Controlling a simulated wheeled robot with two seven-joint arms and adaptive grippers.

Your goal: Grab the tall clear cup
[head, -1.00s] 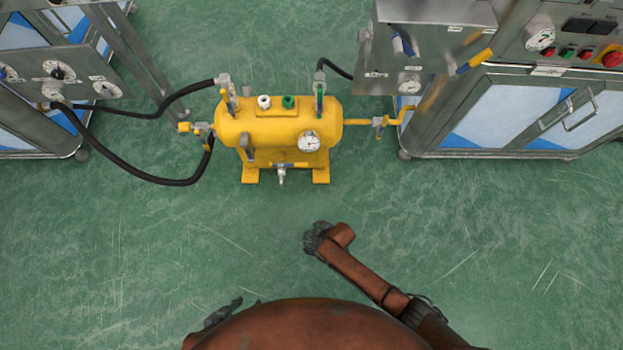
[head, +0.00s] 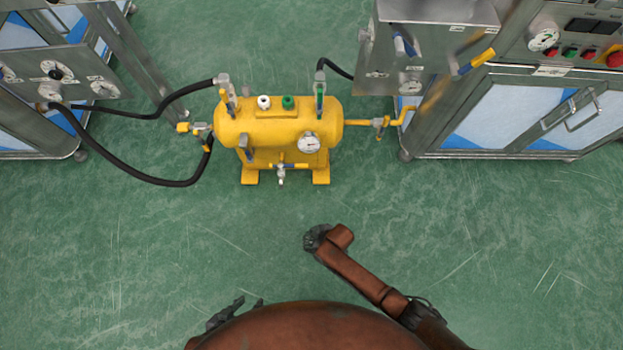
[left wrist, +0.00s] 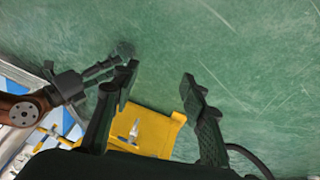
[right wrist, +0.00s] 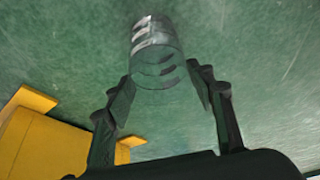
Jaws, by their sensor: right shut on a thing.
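The tall clear cup (right wrist: 157,52) shows in the right wrist view as a see-through cylinder with grey and dark bands. My right gripper (right wrist: 165,88) has its two fingers on either side of the cup's near end and is shut on it. In the head view this right gripper (head: 316,238) is over the floor in front of the yellow tank, and the cup cannot be made out there. My left gripper (left wrist: 160,80) is open and empty in the left wrist view. In the head view the left gripper (head: 240,308) is partly hidden behind my own body.
A yellow tank (head: 260,130) with a gauge, valves and black hoses stands on the green floor ahead. A steel cabinet with a control panel (head: 575,35) is at the right, and another steel cabinet (head: 60,95) at the left. The floor between me and the tank is clear.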

